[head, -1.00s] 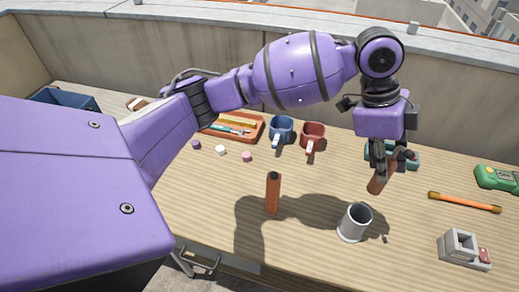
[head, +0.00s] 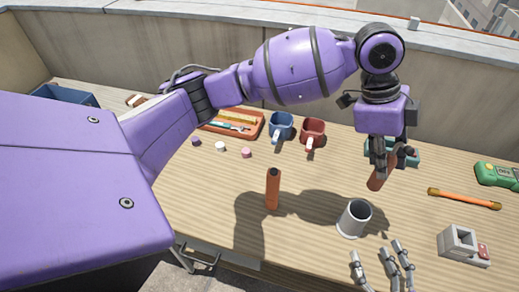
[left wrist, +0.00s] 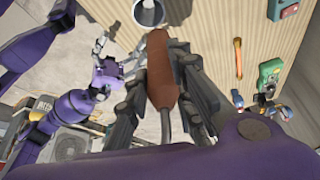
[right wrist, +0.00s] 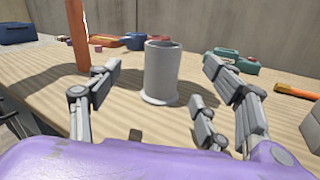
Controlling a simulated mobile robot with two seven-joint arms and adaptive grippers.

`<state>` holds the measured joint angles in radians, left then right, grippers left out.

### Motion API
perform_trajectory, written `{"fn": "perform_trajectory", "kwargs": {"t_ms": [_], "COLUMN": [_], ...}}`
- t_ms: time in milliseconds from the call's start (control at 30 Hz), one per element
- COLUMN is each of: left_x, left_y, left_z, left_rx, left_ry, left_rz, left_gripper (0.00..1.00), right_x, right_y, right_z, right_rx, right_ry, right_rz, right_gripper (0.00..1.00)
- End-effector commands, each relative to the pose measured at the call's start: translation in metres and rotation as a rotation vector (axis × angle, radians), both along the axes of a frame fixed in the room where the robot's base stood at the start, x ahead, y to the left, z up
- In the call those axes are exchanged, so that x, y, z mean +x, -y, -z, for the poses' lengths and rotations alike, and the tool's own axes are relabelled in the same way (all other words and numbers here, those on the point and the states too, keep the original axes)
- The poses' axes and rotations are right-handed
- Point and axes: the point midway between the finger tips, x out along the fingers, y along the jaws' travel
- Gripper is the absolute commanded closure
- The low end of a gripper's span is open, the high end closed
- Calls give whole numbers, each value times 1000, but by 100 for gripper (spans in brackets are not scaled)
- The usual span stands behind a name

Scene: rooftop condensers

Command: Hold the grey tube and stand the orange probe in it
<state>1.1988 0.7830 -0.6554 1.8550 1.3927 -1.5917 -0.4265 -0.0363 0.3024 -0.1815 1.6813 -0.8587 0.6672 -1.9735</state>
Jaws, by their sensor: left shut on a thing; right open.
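The grey tube (head: 355,218) stands upright and open-topped on the table. The orange probe (head: 377,181) is held tilted above the table, behind and right of the tube. My left gripper (head: 385,160) is shut on it; the left wrist view shows the probe's reddish-brown body (left wrist: 159,75) between the fingers, pointing toward the tube (left wrist: 148,12). My right gripper (head: 385,262) is open and empty at the table's front edge, near the tube. In the right wrist view, the tube (right wrist: 161,72) stands beyond and between the spread fingers (right wrist: 162,80), apart from them.
An orange rod (head: 464,199), a grey block (head: 458,243) and a green device (head: 497,174) lie right. The table between cylinder and tube is clear.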

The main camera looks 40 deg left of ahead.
Motion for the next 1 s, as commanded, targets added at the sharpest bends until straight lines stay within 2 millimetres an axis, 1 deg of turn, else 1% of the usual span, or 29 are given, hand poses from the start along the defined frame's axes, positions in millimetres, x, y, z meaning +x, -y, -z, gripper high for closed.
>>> {"fn": "perform_trajectory", "kwargs": {"t_ms": [33, 100, 267, 367, 700, 900, 1000], "left_x": [1, 1, 1, 1, 1, 0, 0], "left_y": [1, 1, 1, 0, 0, 1, 0], "left_z": [-1, -1, -1, -1, -1, -1, -1], "left_rx": [-1, -1, -1, -1, -1, -1, -1], "left_ry": [3, 3, 3, 3, 3, 3, 3], "left_rz": [1, 1, 1, 1, 1, 1, 1], "left_gripper": [100, 100, 100, 100, 100, 100, 100], "right_x": [1, 2, 9, 19, 64, 81, 85], "right_y": [3, 6, 1, -10, -55, -72, -76], "right_z": [9, 16, 22, 20, 21, 21, 21], "right_rx": [-55, -111, -149, -146, -145, -144, -145], "right_ry": [22, 47, 64, 66, 63, 62, 61], "right_rz": [-1, -4, -5, -5, -4, -4, -4], "right_gripper": [28, 28, 28, 28, 28, 28, 28]}}
